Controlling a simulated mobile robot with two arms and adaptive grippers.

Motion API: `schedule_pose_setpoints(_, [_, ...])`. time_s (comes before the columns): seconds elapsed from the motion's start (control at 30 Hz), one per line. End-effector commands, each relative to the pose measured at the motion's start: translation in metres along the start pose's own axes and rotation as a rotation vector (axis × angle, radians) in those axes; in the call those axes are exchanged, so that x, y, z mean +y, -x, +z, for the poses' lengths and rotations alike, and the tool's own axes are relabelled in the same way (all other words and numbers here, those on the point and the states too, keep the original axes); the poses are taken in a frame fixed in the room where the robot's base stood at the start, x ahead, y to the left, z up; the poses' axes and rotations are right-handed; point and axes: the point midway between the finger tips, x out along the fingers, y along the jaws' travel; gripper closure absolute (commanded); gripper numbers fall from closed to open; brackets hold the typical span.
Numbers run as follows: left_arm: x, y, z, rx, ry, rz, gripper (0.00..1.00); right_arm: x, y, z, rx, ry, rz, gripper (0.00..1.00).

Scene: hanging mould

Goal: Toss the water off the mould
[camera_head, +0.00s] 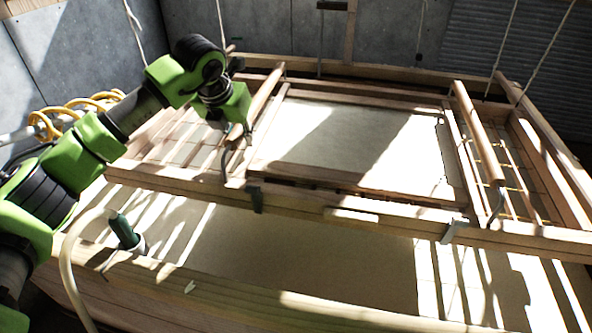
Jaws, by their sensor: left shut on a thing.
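The mould (340,207) is a wooden frame around a pale sheet-like surface (335,135), hanging from ropes above a wooden vat. A rod-shaped wooden handle (264,93) runs along its left side. A matching handle (478,130) on its right side is free. My left gripper (236,128) is at the near part of the left handle and is shut on it; its fingers are mostly hidden by the wrist. Whether water lies on the surface cannot be told from the bright sun patches. My right gripper is out of view.
The vat's wooden rim (250,297) crosses the front, with pale contents (330,255) below the mould. A green hose fitting (123,232) stands at the left rim. Ropes (506,40) rise at both sides. Grey walls (385,40) close off the back.

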Motion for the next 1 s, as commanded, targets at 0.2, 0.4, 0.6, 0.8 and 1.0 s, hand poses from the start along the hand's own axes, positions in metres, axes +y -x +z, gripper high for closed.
schedule_pose_setpoints(0.2, [0.0,0.021,0.014,0.036,0.003,0.001,1.0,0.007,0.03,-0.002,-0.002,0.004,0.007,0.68])
schedule_pose_setpoints(0.4, [0.0,0.04,0.027,0.094,0.002,0.001,1.0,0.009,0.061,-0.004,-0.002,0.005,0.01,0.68])
schedule_pose_setpoints(0.6, [-0.001,0.056,0.039,0.14,0.001,0.0,1.0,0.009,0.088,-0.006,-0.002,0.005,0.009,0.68])
schedule_pose_setpoints(0.8, [0.0,0.056,0.041,0.147,0.001,-0.001,1.0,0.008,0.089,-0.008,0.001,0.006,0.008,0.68])
schedule_pose_setpoints(1.0, [-0.001,0.058,0.043,0.143,0.001,-0.002,1.0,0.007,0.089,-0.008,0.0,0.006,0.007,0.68])
